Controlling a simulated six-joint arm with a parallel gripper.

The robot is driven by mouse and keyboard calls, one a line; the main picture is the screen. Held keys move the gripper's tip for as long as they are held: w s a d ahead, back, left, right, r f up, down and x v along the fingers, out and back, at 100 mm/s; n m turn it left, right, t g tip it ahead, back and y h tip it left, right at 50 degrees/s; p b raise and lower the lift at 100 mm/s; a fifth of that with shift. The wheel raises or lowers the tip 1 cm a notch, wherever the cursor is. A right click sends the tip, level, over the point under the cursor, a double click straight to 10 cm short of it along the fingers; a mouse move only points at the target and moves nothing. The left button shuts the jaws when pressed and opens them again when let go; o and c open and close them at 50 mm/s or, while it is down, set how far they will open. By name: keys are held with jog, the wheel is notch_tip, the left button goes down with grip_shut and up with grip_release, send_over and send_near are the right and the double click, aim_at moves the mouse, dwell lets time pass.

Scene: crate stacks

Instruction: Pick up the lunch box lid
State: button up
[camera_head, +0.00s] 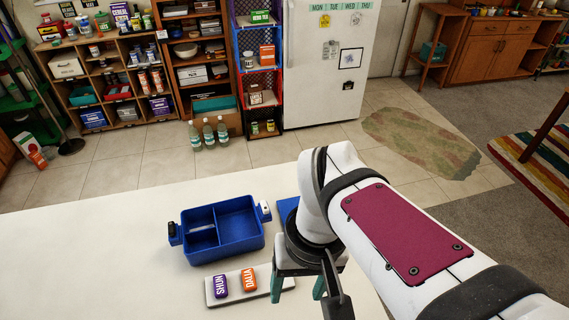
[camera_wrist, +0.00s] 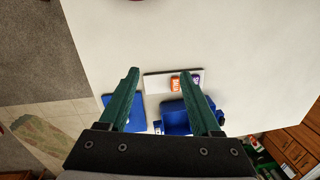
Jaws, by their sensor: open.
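A flat blue panel that looks like the lunch box lid (camera_head: 286,208) lies on the white table, right of the blue lunch box (camera_head: 262,238). My arm hides much of it in the head view. In the wrist view the lid (camera_wrist: 138,116) is partly behind the left finger, and the box (camera_wrist: 173,119) is partly behind the right finger. The box is open, with divided compartments and side latches. My gripper (camera_head: 298,290) is open and empty above the table; its teal fingers also show in the wrist view (camera_wrist: 160,74).
The table (camera_head: 80,265) is clear to the left. Shelves, bottles (camera_head: 208,136) and a fridge (camera_head: 330,80) stand beyond it.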

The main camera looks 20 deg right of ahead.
jog(key=w+d+f+n+h, duration=0.1)
jog(key=w+d+f+n, duration=0.3)
jog(key=w+n, duration=0.7)
jog(key=w+d+f+n+h, duration=0.15)
jog(key=w+d+n, duration=0.4)
jog(key=w, duration=0.95)
jog(key=shift+n, duration=0.55)
jog(key=f, duration=0.5)
jog(key=d+f, duration=0.1)
jog(key=f, duration=0.4)
jog(key=d+f, duration=0.1)
jog(key=f, duration=0.4)
jog(key=shift+w+d+f, duration=0.2)
jog(key=shift+w+f, duration=0.15)
grip_shut()
